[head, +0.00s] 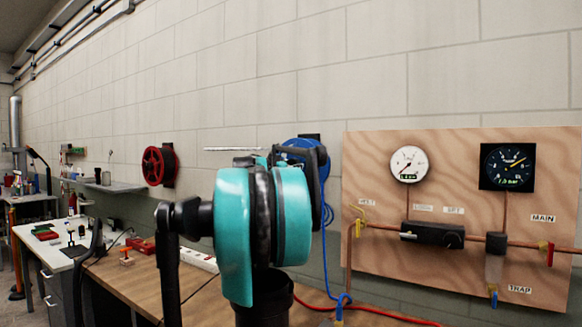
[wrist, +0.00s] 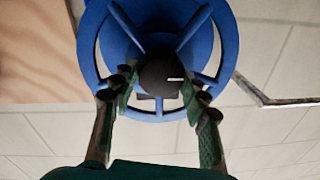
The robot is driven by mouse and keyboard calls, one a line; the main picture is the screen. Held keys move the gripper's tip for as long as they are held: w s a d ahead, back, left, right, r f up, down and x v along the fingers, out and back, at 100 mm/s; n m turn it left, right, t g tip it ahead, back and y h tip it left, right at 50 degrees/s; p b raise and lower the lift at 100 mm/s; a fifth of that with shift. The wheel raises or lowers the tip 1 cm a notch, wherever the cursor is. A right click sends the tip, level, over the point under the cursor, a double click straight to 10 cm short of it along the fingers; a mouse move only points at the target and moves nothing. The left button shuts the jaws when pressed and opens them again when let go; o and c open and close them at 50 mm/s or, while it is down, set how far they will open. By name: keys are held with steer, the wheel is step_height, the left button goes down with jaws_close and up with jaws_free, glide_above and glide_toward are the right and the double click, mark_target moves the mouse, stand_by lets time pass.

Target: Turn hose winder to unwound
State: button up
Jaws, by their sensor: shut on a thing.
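The hose winder is a blue wheel with spokes and a dark round hub. It fills the top middle of the wrist view (wrist: 228,45). In the head view a small part of its blue rim (head: 308,143) shows on the wall behind my arm. My gripper (wrist: 158,87) has one finger on each side of the dark hub (wrist: 160,72) and is shut on the winder. The exact contact points are hard to make out. In the head view my teal and black wrist hides most of the winder and the fingers.
A blue hose (head: 325,225) hangs below the winder. A wooden gauge panel (head: 372,260) with pipes and valves is close on the right. A red reel (head: 158,165) hangs on the wall to the left. A wooden bench (head: 200,300) runs below, with a white power strip (head: 198,258).

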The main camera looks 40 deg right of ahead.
steer(key=o, duration=1.2)
steer(key=shift+c, duration=0.2)
steer(key=shift+a, duration=0.1)
steer(key=v, duration=1.1)
steer(key=shift+s+a, duration=0.2)
steer(key=shift+a, duration=0.15)
steer(key=shift+f, duration=0.1)
